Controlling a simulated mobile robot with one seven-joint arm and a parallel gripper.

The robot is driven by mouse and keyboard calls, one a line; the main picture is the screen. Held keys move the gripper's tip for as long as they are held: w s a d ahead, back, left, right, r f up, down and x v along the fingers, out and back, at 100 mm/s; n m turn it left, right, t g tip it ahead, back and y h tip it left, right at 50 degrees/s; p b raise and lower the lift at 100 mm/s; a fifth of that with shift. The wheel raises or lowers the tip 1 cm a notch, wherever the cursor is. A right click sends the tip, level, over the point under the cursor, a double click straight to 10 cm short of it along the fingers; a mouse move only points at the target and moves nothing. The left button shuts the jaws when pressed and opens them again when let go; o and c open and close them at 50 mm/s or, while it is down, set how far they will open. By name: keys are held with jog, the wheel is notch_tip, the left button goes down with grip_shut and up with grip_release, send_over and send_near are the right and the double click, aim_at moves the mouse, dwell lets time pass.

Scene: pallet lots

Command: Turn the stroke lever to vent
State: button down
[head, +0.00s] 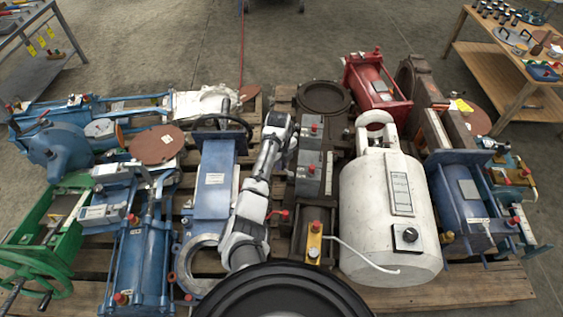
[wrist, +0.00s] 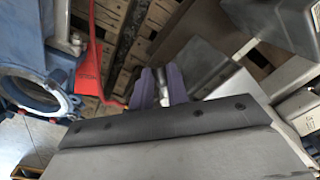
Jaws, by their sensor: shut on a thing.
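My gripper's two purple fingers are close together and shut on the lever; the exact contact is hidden. In the head view a small red piece of the lever (head: 278,213) shows beside my arm, left of a yellow block. My fingers cannot be made out there. No vent mark can be read.
A blue gate valve with a pale ring flange (head: 184,272) stands left of my arm. Grey boxes (head: 308,177) stand close on the right, with a white cylinder (head: 385,215) beyond. Other actuators crowd the wooden pallet (head: 455,290). Open floor lies behind.

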jog(key=shift+s+a+n+p, duration=0.25)
jog(key=shift+s+n+p, duration=0.2)
jog(key=shift+n+p, duration=0.8)
jog(key=shift+s+a+n+p, duration=0.2)
jog(key=shift+s+n+p, duration=0.3)
jog(key=shift+n+p, duration=0.75)
jog(key=shift+s+a+n+p, duration=0.25)
jog(key=shift+s+n+p, duration=0.2)
jog(key=shift+n+p, duration=0.75)
jog(key=c, duration=1.4)
grip_release()
jog(key=shift+o, duration=0.2)
jog(key=shift+r, duration=0.1)
notch_tip(320, 180, up, 14)
jog(key=p, duration=0.1)
jog(key=shift+s, duration=0.4)
jog(key=shift+a, duration=0.1)
